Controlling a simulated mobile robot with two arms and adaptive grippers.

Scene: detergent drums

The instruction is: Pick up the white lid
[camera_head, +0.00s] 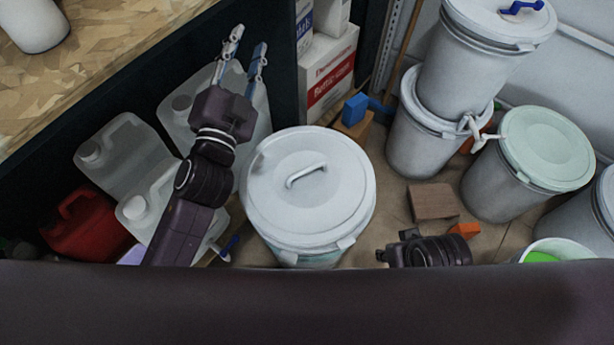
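The round white lid (320,160) with a raised bar handle sits on a white drum (300,246) in the middle of the view. My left gripper (247,54) is up and to the left of the lid, over the translucent jugs. Its two fingers are spread apart, with nothing visible between them, and it does not touch the lid. Part of my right arm shows low in the view, right of the drum; its gripper fingers cannot be made out.
Translucent jugs (125,160) and a red can (84,226) stand at left. Stacked white drums (465,62) and a drum with a pale green lid (547,148) stand at right. A wooden block (433,202) lies on the floor. A white-and-red box (329,73) stands behind.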

